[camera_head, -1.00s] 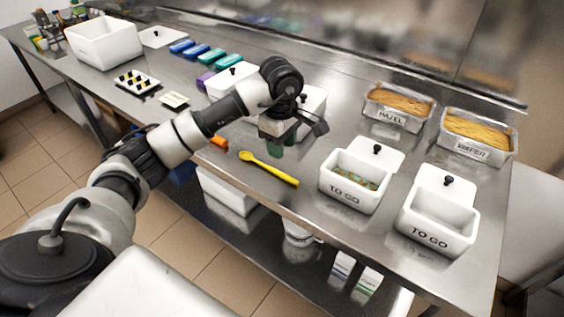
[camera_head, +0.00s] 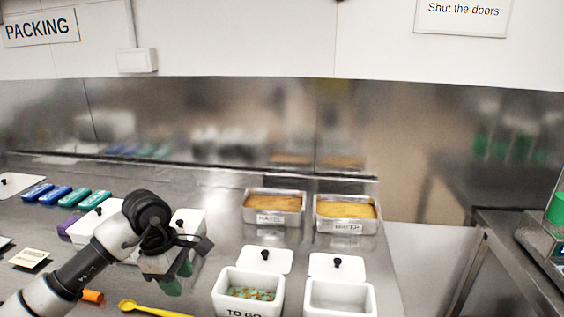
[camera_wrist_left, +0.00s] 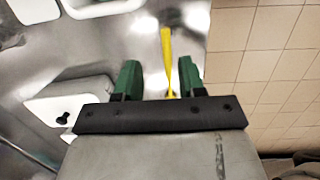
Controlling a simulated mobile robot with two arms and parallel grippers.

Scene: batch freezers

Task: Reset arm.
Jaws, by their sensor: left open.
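My left gripper (camera_head: 176,276) hangs over the steel table (camera_head: 225,215), left of the TO GO tubs, in the head view. In the left wrist view its two green fingers (camera_wrist_left: 158,80) stand apart with nothing held between them. A yellow spoon (camera_wrist_left: 167,50) lies beyond the fingertips there; it also shows in the head view (camera_head: 150,309) at the bottom edge. My right gripper is not in view.
A TO GO tub with coloured contents (camera_head: 248,306) and an emptier tub (camera_head: 340,297) stand right of the gripper, lids behind. HAZEL (camera_head: 272,218) and WAFER (camera_head: 346,227) pans sit farther back. Blue and green packs (camera_head: 70,197) lie left. Another counter (camera_head: 510,245) stands right.

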